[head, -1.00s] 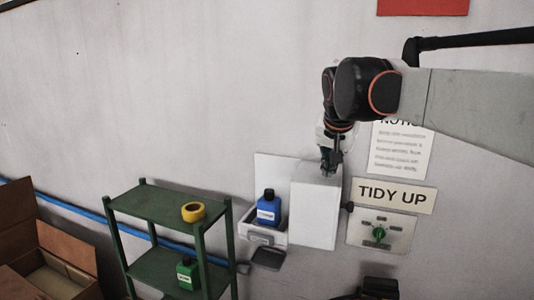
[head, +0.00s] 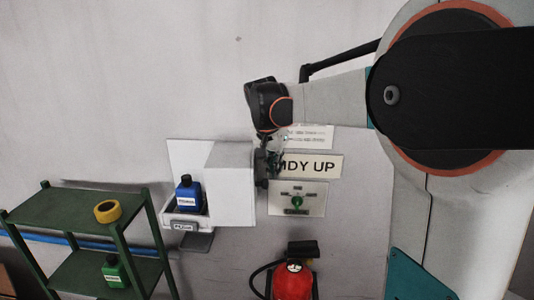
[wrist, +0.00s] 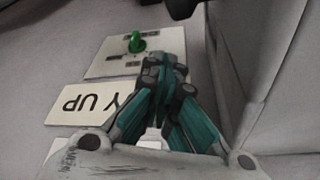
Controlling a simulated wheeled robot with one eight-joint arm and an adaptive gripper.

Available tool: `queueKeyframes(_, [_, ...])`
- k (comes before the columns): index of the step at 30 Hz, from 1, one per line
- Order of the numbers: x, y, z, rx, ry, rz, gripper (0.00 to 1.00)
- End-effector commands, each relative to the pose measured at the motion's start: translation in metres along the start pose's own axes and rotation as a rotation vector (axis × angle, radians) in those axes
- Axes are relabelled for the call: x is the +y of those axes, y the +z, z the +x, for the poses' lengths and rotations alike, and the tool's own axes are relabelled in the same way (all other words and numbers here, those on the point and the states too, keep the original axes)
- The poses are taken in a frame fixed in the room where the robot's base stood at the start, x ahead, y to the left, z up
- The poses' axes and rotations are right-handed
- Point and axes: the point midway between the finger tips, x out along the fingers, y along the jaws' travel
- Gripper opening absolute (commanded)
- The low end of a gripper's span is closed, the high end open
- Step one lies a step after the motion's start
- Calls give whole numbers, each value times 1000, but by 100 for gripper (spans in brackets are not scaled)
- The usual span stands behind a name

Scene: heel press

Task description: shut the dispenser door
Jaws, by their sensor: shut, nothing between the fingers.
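The dispenser's white back plate (head: 188,152) is on the wall, with a blue bottle (head: 188,194) in its low tray (head: 176,221). The box-shaped white door (head: 230,190) stands open, sticking out to the right of the bottle. My gripper (head: 263,184) is at the right side of the door, fingers pointing down. In the wrist view my gripper (wrist: 166,75) is shut and empty, with the pale door side (wrist: 268,70) along the right. I cannot tell whether the fingers touch it.
A "TIDY UP" sign (head: 315,165) and a panel with a green knob (head: 297,201) are right of my gripper. A red extinguisher (head: 292,283) stands below. A green shelf (head: 75,218) with yellow tape (head: 107,211) and a green bottle (head: 115,271) is at left.

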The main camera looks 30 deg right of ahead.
Motion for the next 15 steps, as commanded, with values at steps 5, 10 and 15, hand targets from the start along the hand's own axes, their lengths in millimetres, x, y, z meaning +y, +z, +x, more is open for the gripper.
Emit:
queueKeyframes(5, [-1, 24, -16, -1, -1, -4, 0])
queueKeyframes(10, [0, 33, -20, -1, -1, -2, 0])
queueKeyframes(15, [0, 35, -20, -1, -1, -2, 0])
